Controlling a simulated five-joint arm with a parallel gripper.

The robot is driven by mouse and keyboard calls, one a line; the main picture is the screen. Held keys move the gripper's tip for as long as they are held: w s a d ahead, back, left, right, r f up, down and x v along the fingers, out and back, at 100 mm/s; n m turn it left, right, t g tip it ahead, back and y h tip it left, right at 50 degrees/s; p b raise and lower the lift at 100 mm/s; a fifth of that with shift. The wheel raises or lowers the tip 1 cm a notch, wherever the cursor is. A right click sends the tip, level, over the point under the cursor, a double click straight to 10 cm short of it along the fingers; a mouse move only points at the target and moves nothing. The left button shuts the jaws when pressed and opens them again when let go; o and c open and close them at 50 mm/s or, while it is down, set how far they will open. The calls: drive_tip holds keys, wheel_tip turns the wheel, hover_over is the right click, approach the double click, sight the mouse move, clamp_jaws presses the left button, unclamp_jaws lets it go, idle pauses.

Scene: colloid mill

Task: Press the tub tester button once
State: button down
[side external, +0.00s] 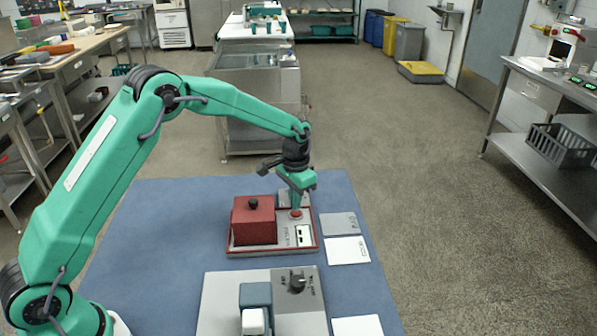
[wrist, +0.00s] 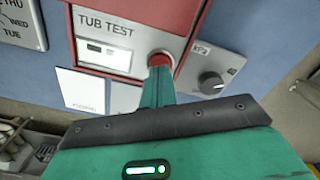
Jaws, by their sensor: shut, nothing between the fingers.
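The tub tester (side external: 290,238) is a grey panel with a red border on the blue mat, bearing a red box with a black knob (side external: 253,204). The wrist view shows its "TUB TEST" label on the panel (wrist: 190,22) and a small display (wrist: 107,53). Its round red button (wrist: 160,57) sits at the panel's right; it also shows in the side view (side external: 295,213). My gripper (side external: 296,206) is shut and empty, pointing down over the button. In the wrist view its tip (wrist: 158,72) overlaps the button and hides part of it. I cannot tell whether they touch.
A grey unit with a dial (side external: 296,283) stands nearer the camera. A grey dial plate (wrist: 215,68) lies beside the tester in the wrist view. White cards (side external: 348,250) lie at the tester's right. The blue mat (side external: 150,220) is clear on the left.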

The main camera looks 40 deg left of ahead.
drive_tip(key=shift+f, duration=0.7)
idle(1.1)
idle(0.5)
wheel_tip(320, 180, up, 8)
drive_tip(key=shift+f, duration=0.25)
idle(1.0)
drive_tip(key=shift+r, duration=0.6)
idle(3.6)
